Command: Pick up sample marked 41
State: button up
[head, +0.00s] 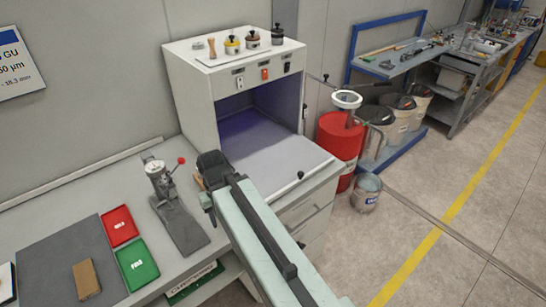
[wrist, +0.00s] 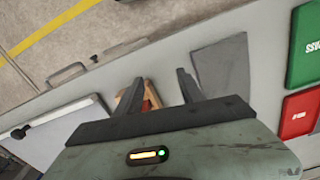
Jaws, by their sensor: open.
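My gripper (wrist: 158,77) is open, with its two dark fingers apart above the bench. A small tan and orange-red piece (wrist: 150,95) lies beside and partly behind the left finger in the wrist view. A sliver of tan (head: 199,181) shows beside my gripper (head: 206,184) in the head view; my arm hides the rest. No number 41 can be read on anything, so I cannot tell whether this piece is the marked sample. Nothing is visibly held.
A gauge on a stand (head: 160,178) is left of my gripper. Red (head: 119,226) and green (head: 137,264) trays and a tan block (head: 87,280) on a grey mat (head: 60,245) lie further left. An open white cabinet (head: 192,92) stands behind. The bench's front edge is close.

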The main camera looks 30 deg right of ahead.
aim_at(85, 275)
jog(key=u, duration=4.25)
jog(key=k, duration=0.8)
jog(key=z, duration=0.45)
jog(key=i, duration=0.5)
